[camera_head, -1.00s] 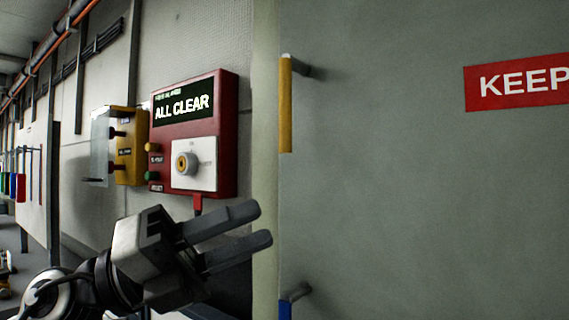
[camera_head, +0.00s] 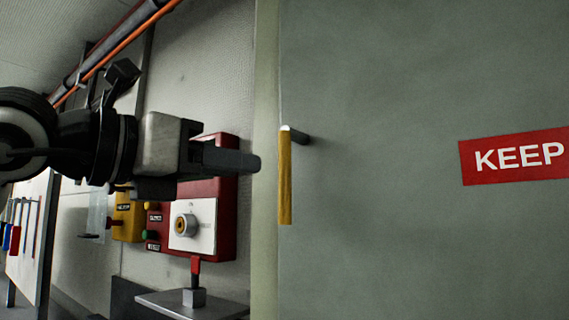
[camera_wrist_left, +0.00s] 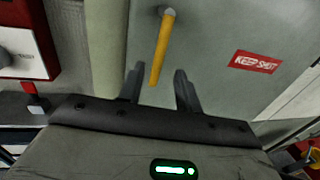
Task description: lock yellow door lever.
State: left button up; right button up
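The yellow door lever (camera_head: 285,178) hangs straight down from its pivot near the left edge of the grey-green door (camera_head: 400,240). My left gripper (camera_head: 255,162) is just left of the lever in the head view, seen edge-on, with its fingers pointing right toward the door. In the left wrist view the two fingers (camera_wrist_left: 158,88) are spread apart and empty. The yellow lever (camera_wrist_left: 161,50) there lies beyond them, its lower end showing between the fingertips; no contact is clear. My right gripper is in neither view.
A red KEEP SHUT sign (camera_wrist_left: 256,62) is on the door. A red control box (camera_head: 222,240) with a white dial plate and a yellow box (camera_head: 127,222) hang on the wall left of the door. A small red-handled lever (camera_head: 195,280) stands below the red box.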

aim_at(280, 173)
pick_arm(q)
jog(key=p+x, duration=0.2)
jog(key=x, duration=0.7)
jog(key=shift+d, duration=0.1)
grip_shut()
